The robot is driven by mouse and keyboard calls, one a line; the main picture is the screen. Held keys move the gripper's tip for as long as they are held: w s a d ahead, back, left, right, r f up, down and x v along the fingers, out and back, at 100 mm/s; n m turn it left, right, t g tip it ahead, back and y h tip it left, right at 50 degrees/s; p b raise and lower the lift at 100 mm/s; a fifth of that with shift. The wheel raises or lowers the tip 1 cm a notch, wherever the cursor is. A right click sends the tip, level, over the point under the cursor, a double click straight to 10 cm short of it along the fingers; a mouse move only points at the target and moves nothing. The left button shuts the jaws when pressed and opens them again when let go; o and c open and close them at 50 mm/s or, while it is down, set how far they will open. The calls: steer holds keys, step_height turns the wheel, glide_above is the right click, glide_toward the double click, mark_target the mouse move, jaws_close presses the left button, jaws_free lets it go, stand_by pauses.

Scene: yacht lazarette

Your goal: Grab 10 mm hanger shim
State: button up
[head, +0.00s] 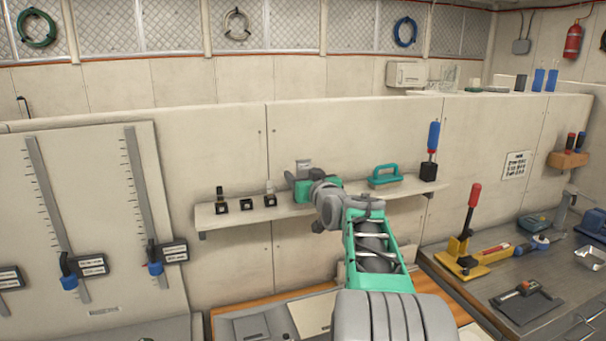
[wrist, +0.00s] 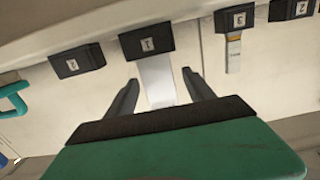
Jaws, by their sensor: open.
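My gripper (wrist: 162,92) is open at the wall shelf, its two dark fingers on either side of a plain pale grey strip (wrist: 158,80). The strip stands out of a black block (wrist: 146,42) marked 1, with gaps to both fingers. Another strip, grey with a yellowish band (wrist: 233,55), stands in a neighbouring block (wrist: 233,20) marked 3. No 10 mm mark is readable, so I cannot tell which strip is the hanger shim. In the head view my gripper (head: 302,183) is over the shelf (head: 240,215), partly hidden by my arm.
Other black blocks are a marked one (wrist: 77,60) and one at the edge (wrist: 290,9). A teal handle (head: 385,175) and a blue-handled tool (head: 432,140) stand on the shelf's right part. A bench (head: 535,265) with tools is at the right.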

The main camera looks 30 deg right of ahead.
steer(key=shift+s, duration=0.1)
jaws_close()
stand_by(0.6)
